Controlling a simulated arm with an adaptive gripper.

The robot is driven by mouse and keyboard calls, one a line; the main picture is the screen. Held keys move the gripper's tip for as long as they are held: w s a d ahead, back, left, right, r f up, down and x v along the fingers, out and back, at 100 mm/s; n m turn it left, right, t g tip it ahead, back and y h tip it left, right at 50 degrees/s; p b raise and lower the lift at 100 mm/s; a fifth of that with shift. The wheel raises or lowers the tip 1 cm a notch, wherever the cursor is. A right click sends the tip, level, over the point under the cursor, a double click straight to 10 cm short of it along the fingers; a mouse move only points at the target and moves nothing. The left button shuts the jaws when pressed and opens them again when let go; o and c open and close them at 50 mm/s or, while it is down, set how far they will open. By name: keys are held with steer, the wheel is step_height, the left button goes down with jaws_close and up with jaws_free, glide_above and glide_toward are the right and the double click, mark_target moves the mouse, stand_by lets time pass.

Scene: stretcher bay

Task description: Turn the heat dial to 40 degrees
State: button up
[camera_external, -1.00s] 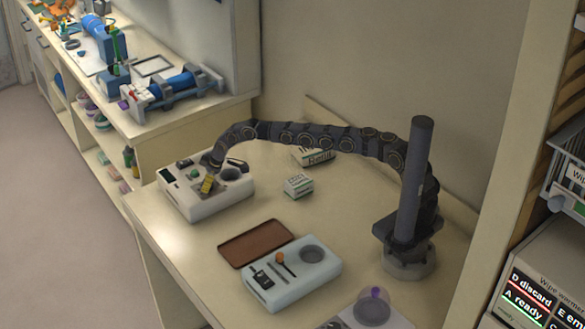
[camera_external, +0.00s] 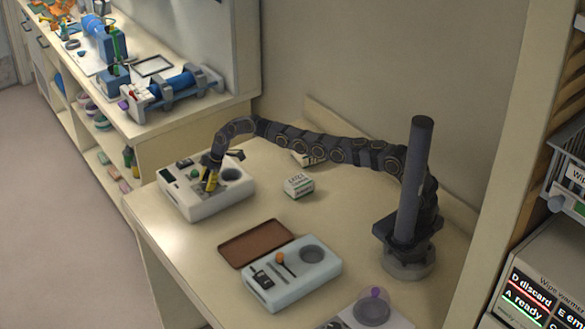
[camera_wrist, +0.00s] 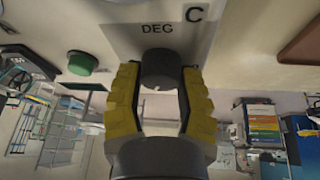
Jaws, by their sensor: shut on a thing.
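A white device (camera_external: 192,209) stands at the left end of the table, with controls on its top. In the wrist view a dark round dial (camera_wrist: 160,66) sits on its panel (camera_wrist: 117,17) near the letters DEG C. My gripper (camera_external: 211,186) is over the device top, pointing down. In the wrist view the yellow fingers of my gripper (camera_wrist: 160,80) are on both sides of the dial, shut on it. No degree numbers or pointer are readable, so the dial's setting cannot be told.
A green button (camera_wrist: 82,63) is beside the dial. A round well (camera_external: 231,174) is on the device's right. A small white box (camera_external: 298,186) stands nearby. A second, pale blue device (camera_external: 304,289) and a brown tray (camera_external: 240,249) are in front. The table between is clear.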

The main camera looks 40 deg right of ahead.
steer(key=shift+s+a+f, duration=0.1)
steer(key=shift+s+a, duration=0.05)
steer(key=shift+a, duration=0.05)
stand_by(0.4)
steer(key=o, duration=1.1)
steer(key=shift+o, duration=0.2)
steer(key=shift+d, duration=0.1)
steer(key=shift+d+r, duration=0.15)
steer(key=shift+r, duration=0.1)
steer(key=shift+v, duration=1)
steer(key=w+v, duration=0.1)
steer(key=v, duration=0.8)
steer(key=shift+s+r, duration=0.3)
steer(key=shift+s, duration=0.1)
